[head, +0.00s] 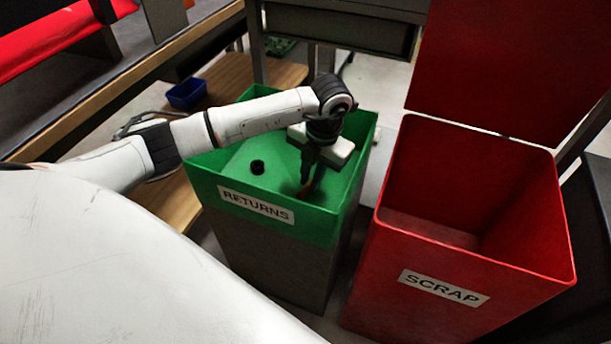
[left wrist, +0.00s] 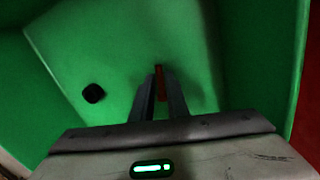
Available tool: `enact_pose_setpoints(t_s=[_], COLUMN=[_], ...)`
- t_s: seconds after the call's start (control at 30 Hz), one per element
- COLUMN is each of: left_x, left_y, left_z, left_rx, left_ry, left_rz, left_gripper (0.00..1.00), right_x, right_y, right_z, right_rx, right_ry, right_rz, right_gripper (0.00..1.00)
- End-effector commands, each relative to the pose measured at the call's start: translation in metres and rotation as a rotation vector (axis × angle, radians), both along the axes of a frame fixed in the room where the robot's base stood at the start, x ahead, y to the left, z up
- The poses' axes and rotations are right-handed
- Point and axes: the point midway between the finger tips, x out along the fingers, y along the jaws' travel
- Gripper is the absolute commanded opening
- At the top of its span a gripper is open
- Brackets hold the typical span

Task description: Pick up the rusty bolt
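My left gripper (head: 310,187) reaches straight down into the green returns bin (head: 230,185). In the left wrist view its two fingers (left wrist: 160,88) are close together, with the reddish-brown rusty bolt (left wrist: 160,71) between their tips and no clear gap on either side. In the head view only a small brownish part of the bolt (head: 304,188) shows beside the fingers, near the bin's green inner surface. The bolt's lower end is hard to see. My right gripper is not in view.
A black nut-like piece (head: 257,167) lies in the green bin, left of the gripper. The bin walls stand close around the gripper. A red scrap bin (head: 405,235) with a raised lid stands to the right and looks empty. A blue tray (head: 187,93) is at the back left.

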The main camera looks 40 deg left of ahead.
Motion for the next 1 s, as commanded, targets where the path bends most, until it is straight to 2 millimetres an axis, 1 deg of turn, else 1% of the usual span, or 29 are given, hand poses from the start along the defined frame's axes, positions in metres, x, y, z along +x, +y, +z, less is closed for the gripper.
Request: enact_pose_setpoints(t_s=[0.07, 0.27, 0.37, 0.67, 0.77, 0.83, 0.9, 1.0], left_x=[0.000, 0.000, 0.000, 0.000, 0.001, 0.001, 0.001, 0.001], left_y=[0.000, 0.001, 0.001, 0.001, 0.001, 0.001, 0.001, 0.001], left_z=[-0.005, -0.004, -0.004, -0.003, 0.005, 0.017, 0.031, 0.052], left_rx=[-0.001, -0.001, -0.001, -0.001, 0.000, 0.000, -0.001, -0.001], left_ry=[0.000, -0.001, -0.001, -0.001, -0.003, -0.004, -0.005, -0.005], left_rz=[0.000, 0.000, 0.000, 0.000, 0.000, -0.001, -0.001, -0.002], left_gripper=[0.14, 0.14, 0.00, 0.00, 0.00, 0.00, 0.00, 0.00], right_x=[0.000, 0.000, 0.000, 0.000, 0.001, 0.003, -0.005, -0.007], right_y=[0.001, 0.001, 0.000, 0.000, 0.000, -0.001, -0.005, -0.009], right_z=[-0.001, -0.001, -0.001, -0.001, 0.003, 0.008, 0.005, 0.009], right_rx=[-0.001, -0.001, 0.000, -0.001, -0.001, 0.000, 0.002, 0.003], right_ry=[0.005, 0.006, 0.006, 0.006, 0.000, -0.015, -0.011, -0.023], right_rz=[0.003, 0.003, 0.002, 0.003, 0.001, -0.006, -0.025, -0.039], right_gripper=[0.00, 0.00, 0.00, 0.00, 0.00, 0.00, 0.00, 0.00])
